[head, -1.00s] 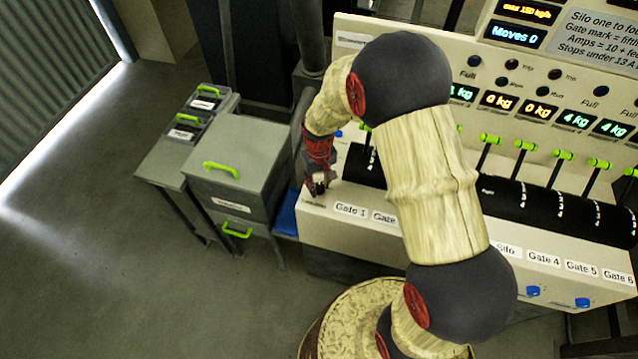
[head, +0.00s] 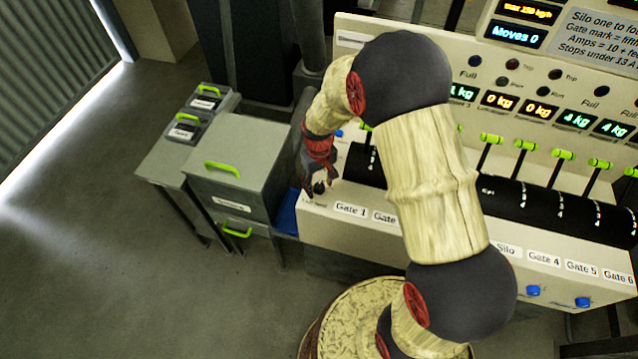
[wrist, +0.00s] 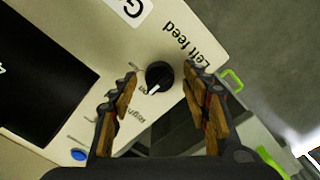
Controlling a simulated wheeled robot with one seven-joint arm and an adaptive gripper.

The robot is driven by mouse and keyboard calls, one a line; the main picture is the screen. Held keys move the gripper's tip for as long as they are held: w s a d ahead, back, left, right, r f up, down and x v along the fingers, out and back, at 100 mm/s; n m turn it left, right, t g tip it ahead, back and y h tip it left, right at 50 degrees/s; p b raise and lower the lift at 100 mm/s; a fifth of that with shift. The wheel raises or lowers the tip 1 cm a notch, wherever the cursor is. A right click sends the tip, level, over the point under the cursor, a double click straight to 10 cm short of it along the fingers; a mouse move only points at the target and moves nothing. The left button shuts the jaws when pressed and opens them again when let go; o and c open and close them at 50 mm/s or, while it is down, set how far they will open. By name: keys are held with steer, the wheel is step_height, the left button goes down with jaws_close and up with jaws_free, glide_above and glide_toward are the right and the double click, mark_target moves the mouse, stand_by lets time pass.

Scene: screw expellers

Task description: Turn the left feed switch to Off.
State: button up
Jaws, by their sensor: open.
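The left feed switch (wrist: 158,76) is a round black knob with a white pointer line, on the cream panel face in the wrist view. The upside-down "Left feed" label (wrist: 186,42) is beside it. In the head view my gripper (head: 319,187) is at the panel's left end and hides the knob.
Green-handled gate levers (head: 563,155) rise from the panel. A grey cabinet (head: 238,160) stands just left of it. The floor at left is clear.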

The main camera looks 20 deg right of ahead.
mark_target(319, 186)
step_height(319, 186, up, 12)
stand_by(0.7)
stand_by(0.4)
steer(key=s+r+m+t+b, duration=0.1)
steer(key=s+r+t+b, duration=0.1)
steer(key=s+r, duration=0.6)
steer(key=s+r+m+t+b, duration=0.1)
steer(key=s+r+t+b, duration=0.2)
steer(key=s+r, duration=0.5)
steer(key=s+b, duration=0.1)
steer(key=s, duration=0.5)
steer(key=shift+t, duration=0.3)
steer(key=shift+c, duration=0.2)
